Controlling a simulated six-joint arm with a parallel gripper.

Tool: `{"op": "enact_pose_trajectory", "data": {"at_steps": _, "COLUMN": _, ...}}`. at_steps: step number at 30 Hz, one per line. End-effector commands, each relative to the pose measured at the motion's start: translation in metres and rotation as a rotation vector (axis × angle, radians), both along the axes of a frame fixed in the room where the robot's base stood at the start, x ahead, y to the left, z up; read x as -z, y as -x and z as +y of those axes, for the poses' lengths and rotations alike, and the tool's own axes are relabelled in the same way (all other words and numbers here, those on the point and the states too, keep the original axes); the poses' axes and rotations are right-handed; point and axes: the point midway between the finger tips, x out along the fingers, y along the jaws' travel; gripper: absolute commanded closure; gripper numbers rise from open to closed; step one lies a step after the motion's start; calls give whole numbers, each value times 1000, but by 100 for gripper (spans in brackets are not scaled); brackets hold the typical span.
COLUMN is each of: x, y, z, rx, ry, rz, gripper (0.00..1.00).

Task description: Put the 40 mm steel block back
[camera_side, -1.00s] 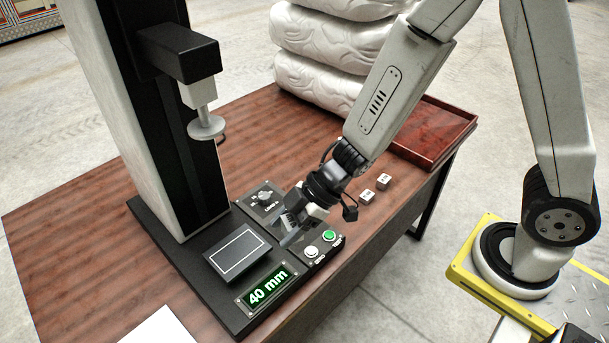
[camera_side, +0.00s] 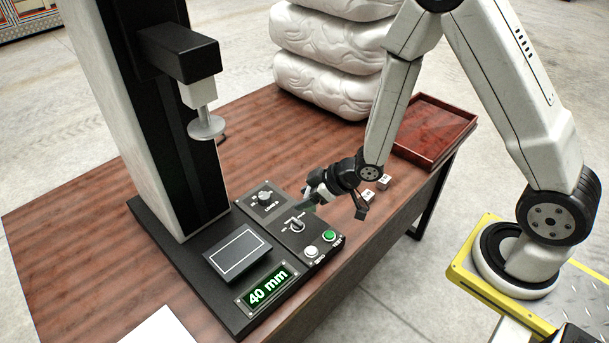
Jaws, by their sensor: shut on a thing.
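My gripper (camera_side: 311,197) is low over the table, just right of the control panel's back edge, tilted down to the left. It is shut on a small block, which I take to be the 40 mm steel block; the jaws hide most of it and no mark on it can be read. Two small pale cubes stand on the table right of my gripper: one (camera_side: 368,195) close beside my wrist, the other (camera_side: 384,181) a little further back. Their top marks are too small to read. The green display (camera_side: 268,287) reads 40 mm.
The test stand's flat plate (camera_side: 238,252) is empty under the raised round presser (camera_side: 206,126). A lever switch (camera_side: 296,225), a knob (camera_side: 265,198), a white button (camera_side: 311,252) and a green button (camera_side: 329,236) sit on the panels. A red-brown tray (camera_side: 432,128) and stacked white bags (camera_side: 325,60) stand behind.

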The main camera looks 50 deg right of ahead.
Motion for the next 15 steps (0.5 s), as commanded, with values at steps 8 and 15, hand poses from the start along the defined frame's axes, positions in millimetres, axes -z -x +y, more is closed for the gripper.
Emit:
{"op": "enact_pose_trajectory", "data": {"at_steps": 8, "x": 40, "y": -3, "z": -82, "rx": 327, "ry": 0, "rz": 2, "gripper": 100}}
{"op": "enact_pose_trajectory", "data": {"at_steps": 15, "x": 60, "y": 4, "z": -123, "rx": 487, "ry": 0, "rz": -2, "gripper": 100}}
